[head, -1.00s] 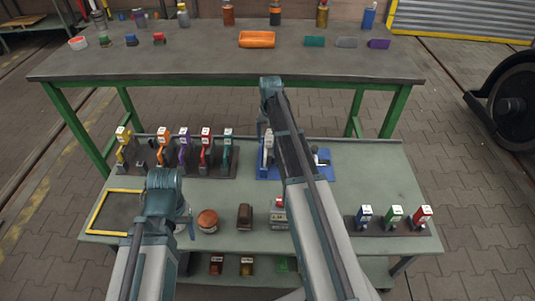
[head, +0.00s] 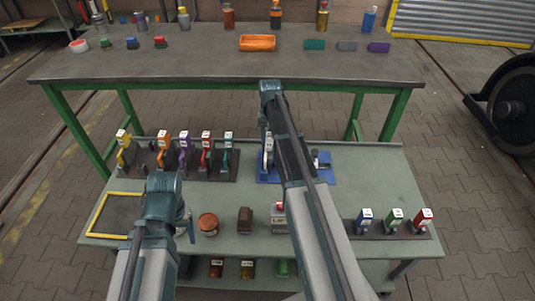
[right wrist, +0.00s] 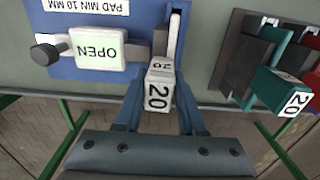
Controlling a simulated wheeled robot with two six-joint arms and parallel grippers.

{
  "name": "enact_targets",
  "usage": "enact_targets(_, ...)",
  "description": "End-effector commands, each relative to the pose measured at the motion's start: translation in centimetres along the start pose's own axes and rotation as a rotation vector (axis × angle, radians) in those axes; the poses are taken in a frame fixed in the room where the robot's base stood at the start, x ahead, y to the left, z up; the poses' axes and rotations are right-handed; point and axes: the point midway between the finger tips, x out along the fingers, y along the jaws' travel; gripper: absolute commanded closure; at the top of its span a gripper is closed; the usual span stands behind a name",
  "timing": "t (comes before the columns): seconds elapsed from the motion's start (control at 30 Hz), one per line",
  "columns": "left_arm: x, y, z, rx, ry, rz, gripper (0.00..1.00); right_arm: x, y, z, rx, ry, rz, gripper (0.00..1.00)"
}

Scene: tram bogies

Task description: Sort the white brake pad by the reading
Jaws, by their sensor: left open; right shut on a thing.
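The white brake pad (right wrist: 158,93), with 20 on its label, is between the fingers of my right gripper (right wrist: 158,82), which is shut on it. The pad also shows in the head view (head: 268,152). It is at the blue gauge fixture (right wrist: 85,72), marked PAD MIN 10 MM; I cannot tell whether it touches it. A white tag (right wrist: 97,51) reading OPEN is on the fixture beside a dark knob. My right arm hides part of the fixture in the head view. My left gripper (head: 188,224) is open and empty over the table's left part.
A rack (head: 190,170) of several coloured, tagged pads stands left of the fixture. A smaller rack (head: 390,230) with blue, green and red tags is at right. A yellow-edged tray (head: 113,235), a round brown pot (head: 208,224) and a dark block (head: 245,220) are near the front.

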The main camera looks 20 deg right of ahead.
Motion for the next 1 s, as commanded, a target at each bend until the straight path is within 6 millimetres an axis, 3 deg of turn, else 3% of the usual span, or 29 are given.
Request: enact_targets(1.0, -3.7, -0.3, 0.2, 0.0, 0.0, 0.0, 0.28, -3.7, 0.6, 0.0, 0.005, 0.0, 0.012, 1.0)
